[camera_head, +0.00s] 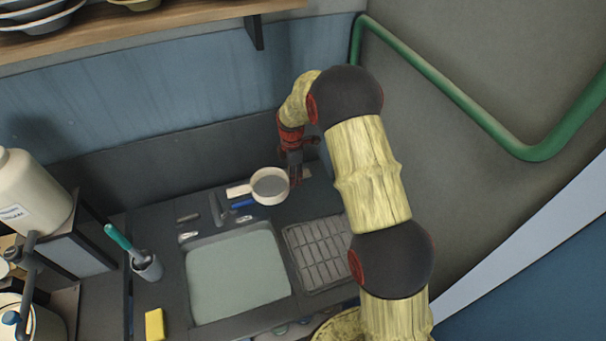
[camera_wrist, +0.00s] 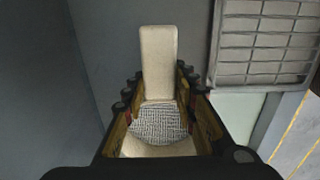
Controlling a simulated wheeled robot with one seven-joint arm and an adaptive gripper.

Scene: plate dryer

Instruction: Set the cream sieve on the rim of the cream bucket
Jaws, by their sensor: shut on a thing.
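The cream sieve (camera_head: 269,186) is a round pan with a flat handle pointing left, over the dark counter behind the sink. My gripper (camera_head: 293,178) is at its right side, pointing down. In the wrist view, my gripper (camera_wrist: 158,118) is shut on the sieve, with its grey mesh (camera_wrist: 158,124) between the fingers and its pale handle (camera_wrist: 158,62) reaching away. I cannot tell how high the sieve is above the counter. I cannot surely identify the cream bucket; a round cream vessel (camera_head: 20,312) is cut off at the lower left.
A sink (camera_head: 238,273) with pale contents lies in front of the sieve, and a grey drying rack (camera_head: 318,254) to its right. A cup (camera_head: 147,267) with a teal-handled tool, a yellow sponge (camera_head: 155,325) and a large cream container (camera_head: 30,197) stand left. A shelf hangs above.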

